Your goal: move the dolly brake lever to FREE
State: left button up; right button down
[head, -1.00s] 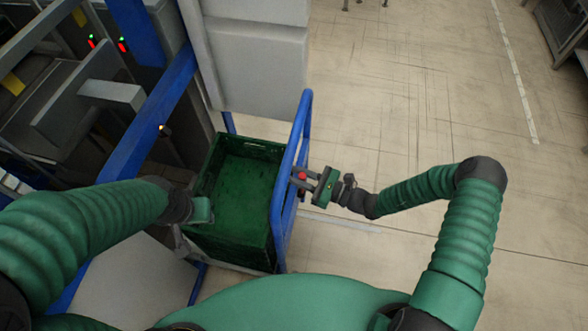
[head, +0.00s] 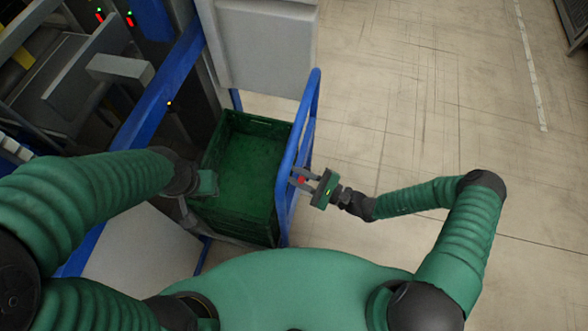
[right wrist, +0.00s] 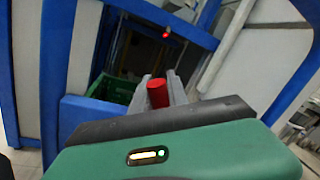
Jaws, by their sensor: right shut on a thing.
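The red brake lever knob (head: 301,180) sits on the right side of the dolly's blue frame (head: 290,160). My right gripper (head: 300,179) reaches it from the right and is shut on it. In the right wrist view the red knob (right wrist: 157,95) shows between the two grey fingers. Lever markings cannot be read. A green crate (head: 213,140) stands at the left of the blue frame. My left gripper (head: 206,184) is at the crate's left wall; its fingers are hidden, so I cannot tell whether they are open.
Conveyor machinery with a blue beam (head: 150,105) stands at the left. A grey-white cabinet (head: 262,45) is behind the crate. The floor (head: 420,110) to the right is clear. A dark rack (head: 574,22) stands at the far right.

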jog(key=shift+f, duration=0.1)
jog(key=c, duration=1.3)
grip_release()
jog(key=shift+d, duration=0.15)
